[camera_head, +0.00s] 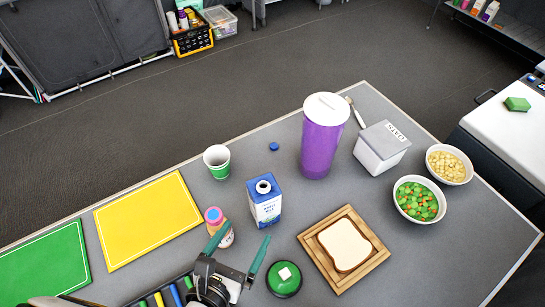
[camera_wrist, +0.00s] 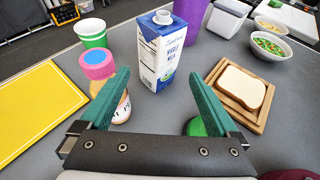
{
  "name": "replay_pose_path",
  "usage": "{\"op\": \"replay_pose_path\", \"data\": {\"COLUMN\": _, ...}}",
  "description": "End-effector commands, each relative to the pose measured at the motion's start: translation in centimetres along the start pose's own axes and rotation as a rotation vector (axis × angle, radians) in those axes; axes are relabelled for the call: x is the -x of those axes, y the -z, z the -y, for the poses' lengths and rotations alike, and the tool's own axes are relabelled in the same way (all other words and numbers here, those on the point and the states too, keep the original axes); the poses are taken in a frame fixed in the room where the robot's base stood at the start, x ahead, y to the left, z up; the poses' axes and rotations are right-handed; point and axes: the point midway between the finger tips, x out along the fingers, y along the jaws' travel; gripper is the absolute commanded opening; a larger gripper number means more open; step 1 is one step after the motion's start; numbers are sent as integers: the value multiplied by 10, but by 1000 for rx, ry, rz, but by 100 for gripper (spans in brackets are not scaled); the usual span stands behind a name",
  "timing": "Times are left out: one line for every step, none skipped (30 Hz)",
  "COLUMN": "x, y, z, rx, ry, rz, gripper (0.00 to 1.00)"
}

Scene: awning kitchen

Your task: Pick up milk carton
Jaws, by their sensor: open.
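The milk carton (camera_head: 265,201) is blue and white with a round spout on top. It stands upright on the grey table (camera_head: 420,270), near the middle. In the wrist view the carton (camera_wrist: 160,52) stands ahead of my gripper (camera_wrist: 161,75), between the lines of its fingers and apart from them. My gripper (camera_head: 244,243) has green fingers spread wide with nothing between them. In the head view it is nearer the front edge than the carton. The carton's base is fully visible in the head view.
A jar with a pink and blue lid (camera_head: 216,226) stands close left of the carton. A green cup (camera_head: 217,161) is behind left, a purple container (camera_head: 321,140) behind right.

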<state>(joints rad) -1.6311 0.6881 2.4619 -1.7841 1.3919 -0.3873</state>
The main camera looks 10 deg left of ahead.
Motion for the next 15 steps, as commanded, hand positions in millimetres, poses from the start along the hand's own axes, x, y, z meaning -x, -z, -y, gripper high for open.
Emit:
{"op": "replay_pose_path", "data": {"x": -11, "y": 0, "z": 2, "rx": 0, "ry": 7, "rz": 1, "gripper": 96}}
{"op": "replay_pose_path", "data": {"x": -17, "y": 0, "z": 1, "rx": 0, "ry": 7, "rz": 1, "gripper": 96}}
{"op": "replay_pose_path", "data": {"x": -25, "y": 0, "z": 2, "rx": 1, "ry": 7, "rz": 0, "gripper": 96}}
{"op": "replay_pose_path", "data": {"x": -30, "y": 0, "z": 2, "rx": -1, "ry": 7, "rz": -1, "gripper": 96}}
{"op": "replay_pose_path", "data": {"x": -35, "y": 0, "z": 1, "rx": -1, "ry": 6, "rz": 0, "gripper": 96}}
{"op": "replay_pose_path", "data": {"x": -41, "y": 0, "z": 1, "rx": 0, "ry": 5, "rz": 0, "gripper": 96}}
{"op": "replay_pose_path", "data": {"x": -45, "y": 0, "z": 1, "rx": -1, "ry": 5, "rz": 0, "gripper": 96}}
{"op": "replay_pose_path", "data": {"x": -48, "y": 0, "z": 1, "rx": -2, "ry": 4, "rz": 0, "gripper": 96}}
{"op": "replay_pose_path", "data": {"x": -51, "y": 0, "z": 1, "rx": -2, "ry": 3, "rz": 0, "gripper": 96}}
{"op": "replay_pose_path", "data": {"x": -53, "y": 0, "z": 0, "rx": -2, "ry": 2, "rz": -1, "gripper": 96}}
{"op": "replay_pose_path", "data": {"x": -55, "y": 0, "z": 0, "rx": -2, "ry": 3, "rz": -1, "gripper": 96}}
{"op": "replay_pose_path", "data": {"x": -61, "y": 1, "z": 1, "rx": -1, "ry": 4, "rz": -1, "gripper": 96}}
{"op": "replay_pose_path", "data": {"x": -67, "y": 1, "z": 1, "rx": -1, "ry": 6, "rz": -1, "gripper": 96}}
{"op": "replay_pose_path", "data": {"x": -73, "y": 2, "z": 1, "rx": -1, "ry": 7, "rz": -2, "gripper": 96}}
{"op": "replay_pose_path", "data": {"x": -82, "y": 3, "z": 0, "rx": -2, "ry": 7, "rz": -2, "gripper": 96}}
